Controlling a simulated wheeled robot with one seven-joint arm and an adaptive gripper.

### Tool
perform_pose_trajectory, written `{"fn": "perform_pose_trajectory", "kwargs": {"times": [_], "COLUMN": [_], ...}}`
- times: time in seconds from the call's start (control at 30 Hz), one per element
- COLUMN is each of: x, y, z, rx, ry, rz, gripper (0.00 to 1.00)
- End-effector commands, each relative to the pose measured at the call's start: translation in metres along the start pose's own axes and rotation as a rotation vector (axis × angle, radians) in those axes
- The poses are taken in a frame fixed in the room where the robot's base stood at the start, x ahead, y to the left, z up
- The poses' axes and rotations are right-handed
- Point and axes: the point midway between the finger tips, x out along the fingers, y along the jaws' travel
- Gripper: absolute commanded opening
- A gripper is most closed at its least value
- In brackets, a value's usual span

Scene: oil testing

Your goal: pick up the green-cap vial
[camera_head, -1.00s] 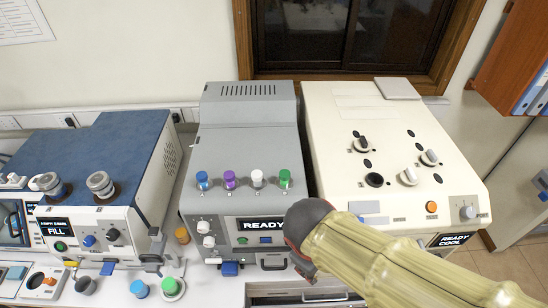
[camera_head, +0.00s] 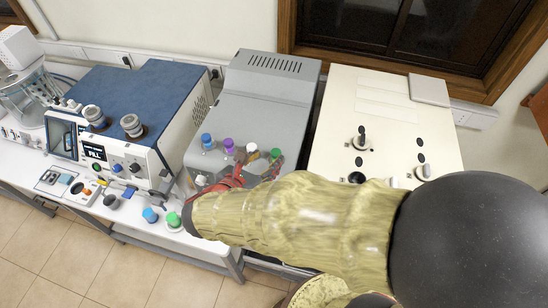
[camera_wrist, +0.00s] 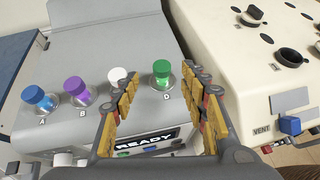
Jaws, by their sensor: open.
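The green-cap vial (camera_wrist: 161,73) stands upright in the slot marked D on top of the grey machine (camera_wrist: 90,40). It also shows in the head view (camera_head: 275,154), at the right end of the row of vials. My gripper (camera_wrist: 160,88) is open and empty, with one finger on each side of the vial in the wrist view. The vial appears just beyond the fingertips; I cannot tell the exact gap. In the head view my arm hides much of the machine's front, and my gripper (camera_head: 228,182) shows only partly.
Blue-cap (camera_wrist: 40,97), purple-cap (camera_wrist: 76,90) and white-cap (camera_wrist: 117,78) vials stand left of the green one; the white one is near my left finger. A cream machine (camera_wrist: 240,60) stands at the right. Another green-capped item (camera_head: 173,219) is on the bench.

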Motion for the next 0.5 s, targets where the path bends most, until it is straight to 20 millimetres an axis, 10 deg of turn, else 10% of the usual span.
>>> {"fn": "perform_pose_trajectory", "kwargs": {"times": [0.5], "x": [0.061], "y": [-0.002], "z": [-0.002], "rx": [0.001], "ry": [0.002], "rz": [-0.007], "gripper": [0.44]}}
